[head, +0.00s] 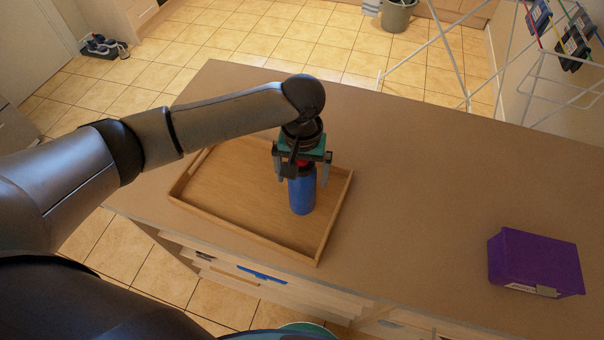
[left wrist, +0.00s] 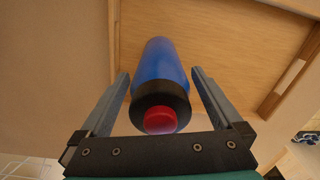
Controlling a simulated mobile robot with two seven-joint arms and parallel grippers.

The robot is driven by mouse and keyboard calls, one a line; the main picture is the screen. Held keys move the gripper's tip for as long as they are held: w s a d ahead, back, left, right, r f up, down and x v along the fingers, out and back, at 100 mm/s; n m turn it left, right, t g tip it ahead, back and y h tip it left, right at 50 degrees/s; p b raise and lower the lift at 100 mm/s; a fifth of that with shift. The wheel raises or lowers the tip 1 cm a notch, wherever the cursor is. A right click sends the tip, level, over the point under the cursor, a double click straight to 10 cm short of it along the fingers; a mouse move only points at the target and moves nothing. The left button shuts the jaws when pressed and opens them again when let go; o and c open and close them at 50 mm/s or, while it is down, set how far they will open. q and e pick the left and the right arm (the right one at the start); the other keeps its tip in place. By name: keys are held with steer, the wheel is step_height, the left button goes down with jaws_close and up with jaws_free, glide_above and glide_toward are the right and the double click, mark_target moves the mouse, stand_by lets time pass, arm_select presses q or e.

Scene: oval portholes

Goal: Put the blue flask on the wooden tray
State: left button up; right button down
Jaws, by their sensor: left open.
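The blue flask (head: 302,196) has a black collar and a red cap. It stands upright on the wooden tray (head: 238,232), near the tray's right side. In the left wrist view the flask (left wrist: 160,62) shows from its cap end, with the tray (left wrist: 220,40) behind it. My left gripper (head: 302,180) is above the flask, with its fingers on either side of the cap and upper body. In the left wrist view the left gripper (left wrist: 160,85) is open, with gaps between its fingers and the flask. My right gripper is not in view.
A purple box (head: 535,263) stands at the right of the brown countertop (head: 420,190). The counter between the tray and the box is clear. A white drying rack (head: 455,60) stands beyond the counter's far edge.

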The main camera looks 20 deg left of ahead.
arm_select(q)
step_height(320, 180, up, 12)
steer(key=shift+f+p, duration=0.1)
steer(key=shift+p, duration=0.4)
steer(key=shift+d+f, duration=0.1)
